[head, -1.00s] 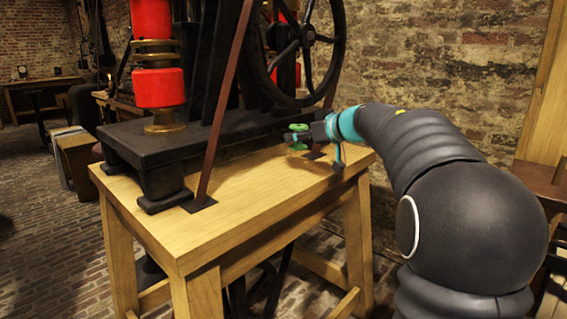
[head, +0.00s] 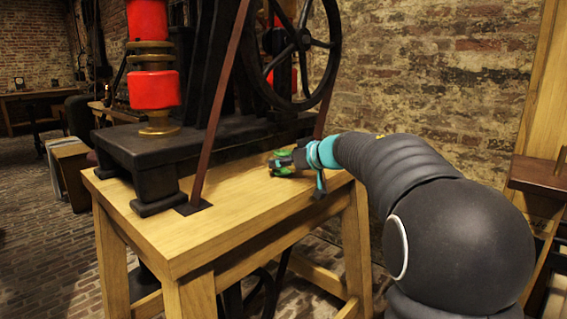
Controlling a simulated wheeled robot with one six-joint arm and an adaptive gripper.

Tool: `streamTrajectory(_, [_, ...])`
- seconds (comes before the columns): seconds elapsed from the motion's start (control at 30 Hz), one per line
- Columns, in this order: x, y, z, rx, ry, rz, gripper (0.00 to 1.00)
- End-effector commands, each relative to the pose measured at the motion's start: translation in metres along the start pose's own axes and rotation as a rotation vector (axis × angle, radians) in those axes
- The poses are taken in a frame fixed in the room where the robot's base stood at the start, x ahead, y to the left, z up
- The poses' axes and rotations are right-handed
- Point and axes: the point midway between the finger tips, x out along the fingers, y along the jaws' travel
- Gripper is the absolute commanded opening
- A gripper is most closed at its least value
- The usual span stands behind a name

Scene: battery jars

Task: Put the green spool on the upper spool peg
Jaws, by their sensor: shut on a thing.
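My gripper (head: 284,162) is over the right part of the wooden table top, low and close to the surface. It is shut on the green spool (head: 282,171), of which only small green parts show around the fingers. I cannot tell whether the spool touches the table. The upper spool peg cannot be made out in the head view.
A black machine with a large handwheel (head: 300,40) and red coils (head: 153,88) stands on the wooden table (head: 190,235). A slanted brown bar (head: 215,125) rises from the table top. A wooden post and shelf (head: 540,175) stand at the right.

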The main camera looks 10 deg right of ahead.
Motion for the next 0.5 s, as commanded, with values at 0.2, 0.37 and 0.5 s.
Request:
streamTrajectory(0.2, [0.0008, 0.0001, 0.0022, 0.001, -0.001, 0.0, 0.74])
streamTrajectory(0.37, [0.0008, 0.0001, 0.0021, 0.001, -0.001, 0.0, 0.74])
streamTrajectory(0.5, [0.0006, 0.0001, 0.0015, 0.0, 0.0, 0.0, 0.74])
